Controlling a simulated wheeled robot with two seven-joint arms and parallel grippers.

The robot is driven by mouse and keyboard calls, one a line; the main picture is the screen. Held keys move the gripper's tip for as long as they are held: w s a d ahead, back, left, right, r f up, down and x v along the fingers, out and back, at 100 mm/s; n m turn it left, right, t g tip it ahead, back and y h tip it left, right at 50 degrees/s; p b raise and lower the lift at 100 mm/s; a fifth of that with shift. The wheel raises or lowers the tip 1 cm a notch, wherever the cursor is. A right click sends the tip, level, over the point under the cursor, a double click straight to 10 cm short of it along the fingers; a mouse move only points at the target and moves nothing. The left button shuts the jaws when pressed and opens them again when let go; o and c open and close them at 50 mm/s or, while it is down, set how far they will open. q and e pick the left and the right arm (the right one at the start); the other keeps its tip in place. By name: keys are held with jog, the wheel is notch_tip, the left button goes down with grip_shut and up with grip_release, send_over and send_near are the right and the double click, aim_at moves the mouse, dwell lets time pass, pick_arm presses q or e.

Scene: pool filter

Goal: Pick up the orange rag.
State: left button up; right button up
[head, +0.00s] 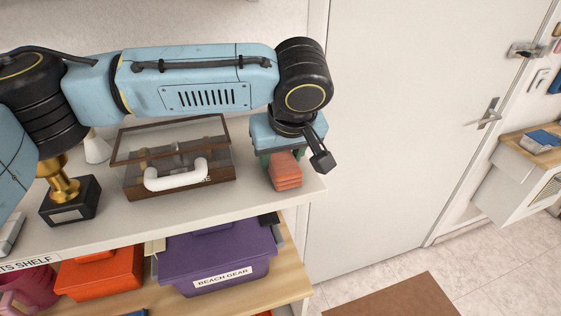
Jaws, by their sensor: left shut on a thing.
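The orange rag (286,178) shows as a small folded orange stack at the right end of the upper white shelf. My left gripper (291,156) comes down over it from above and is shut on it. The gripper's blue body and one dark finger hide the rag's upper part. I cannot tell whether the rag touches the shelf or is slightly lifted. My right gripper is not in view.
Left of the rag is a glass-lidded wooden case (180,187) with a white handle, then a trophy on a black base (70,203). Below are a purple bin (215,262) and an orange box (100,272). A white door (410,120) and open floor lie right.

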aim_at(282, 158)
pick_arm(q)
jog(key=shift+c, duration=0.7)
jog(key=shift+r, duration=0.1)
jog(key=shift+r, duration=0.5)
notch_tip(282, 158, up, 2)
jog(key=shift+r+b, duration=0.1)
jog(key=shift+b, duration=0.2)
jog(key=s+d+b, duration=0.1)
jog(key=s+d, duration=0.1)
jog(key=s, duration=0.6)
jog(key=s+d+b, duration=0.1)
jog(key=s+d, duration=0.2)
jog(key=s, duration=0.6)
jog(key=shift+d, duration=0.3)
jog(key=shift+s+r, duration=0.1)
jog(key=o, duration=0.4)
jog(key=c, duration=0.3)
